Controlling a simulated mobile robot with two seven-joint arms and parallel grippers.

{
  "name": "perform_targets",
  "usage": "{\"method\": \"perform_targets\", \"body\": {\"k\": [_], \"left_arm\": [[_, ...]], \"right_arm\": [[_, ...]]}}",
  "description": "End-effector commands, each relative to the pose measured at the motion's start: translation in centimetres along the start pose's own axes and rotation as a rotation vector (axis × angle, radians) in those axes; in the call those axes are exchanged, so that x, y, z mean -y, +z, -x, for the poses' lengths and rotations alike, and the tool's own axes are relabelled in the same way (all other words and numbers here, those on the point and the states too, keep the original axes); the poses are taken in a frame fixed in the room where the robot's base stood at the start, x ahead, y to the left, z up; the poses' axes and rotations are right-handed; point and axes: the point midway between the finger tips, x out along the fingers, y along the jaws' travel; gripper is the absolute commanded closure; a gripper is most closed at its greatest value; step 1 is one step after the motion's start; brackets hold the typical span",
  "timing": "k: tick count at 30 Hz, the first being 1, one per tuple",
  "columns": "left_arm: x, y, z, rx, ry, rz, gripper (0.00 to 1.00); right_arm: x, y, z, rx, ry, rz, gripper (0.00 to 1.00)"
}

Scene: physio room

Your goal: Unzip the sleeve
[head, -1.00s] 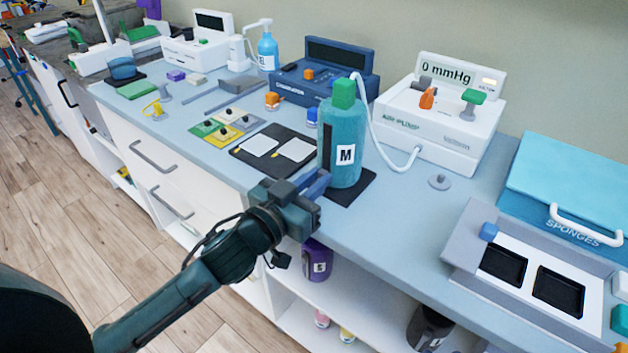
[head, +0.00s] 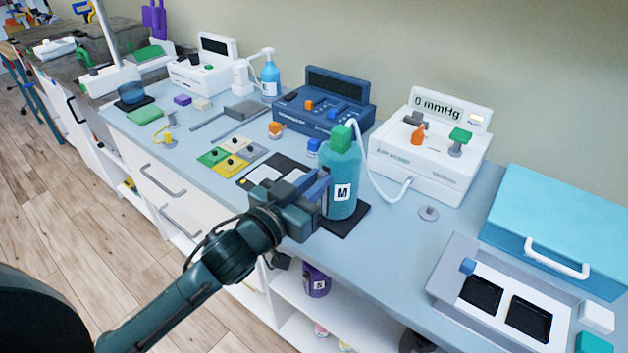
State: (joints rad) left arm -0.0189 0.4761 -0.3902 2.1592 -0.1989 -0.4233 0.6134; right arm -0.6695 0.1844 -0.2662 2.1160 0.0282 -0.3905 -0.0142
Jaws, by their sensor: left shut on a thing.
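The sleeve (head: 342,202) is a teal upright cylinder with a white M label and a green top. It stands on a black mat (head: 350,222) on the counter, and a white hose runs from its top area. My left gripper (head: 322,186) is at the sleeve's left side, around mid-height. Its blue fingers are shut on a small part there, which they hide. No zip or zip pull can be made out. My right gripper is not in view.
A white air pump (head: 435,150) reading 0 mmHg stands behind the sleeve, joined by the hose. A blue stimulator (head: 325,100) is behind left. A grey tray (head: 455,262) and a cyan sponge box (head: 560,225) stand right. Small pads (head: 232,155) lie left.

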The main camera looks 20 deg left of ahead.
Motion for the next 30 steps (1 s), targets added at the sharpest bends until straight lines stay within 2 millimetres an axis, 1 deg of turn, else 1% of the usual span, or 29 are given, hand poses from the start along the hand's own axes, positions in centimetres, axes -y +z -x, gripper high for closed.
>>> {"method": "perform_targets", "body": {"k": [7,8,15,24,26,29,30], "left_arm": [[0.0,-0.1,0.0,-0.006,0.001,0.000,1.00],[0.0,-0.1,0.0,-0.006,0.001,0.000,0.84],[0.0,-0.1,0.0,-0.004,0.000,0.000,0.64],[0.0,0.0,0.2,-0.002,0.000,0.000,0.64],[0.0,0.1,0.7,-0.001,0.000,0.001,0.64],[0.0,0.2,2.0,0.000,0.000,0.002,0.64],[0.0,0.2,2.8,0.000,0.000,0.001,0.64]], "right_arm": [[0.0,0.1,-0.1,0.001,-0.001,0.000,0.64],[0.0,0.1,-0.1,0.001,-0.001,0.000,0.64],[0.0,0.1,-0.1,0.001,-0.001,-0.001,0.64],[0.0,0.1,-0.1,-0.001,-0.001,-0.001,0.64],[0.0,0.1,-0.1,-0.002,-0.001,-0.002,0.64],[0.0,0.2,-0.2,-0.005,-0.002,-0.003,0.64],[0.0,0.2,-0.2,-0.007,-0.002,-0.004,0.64]]}}
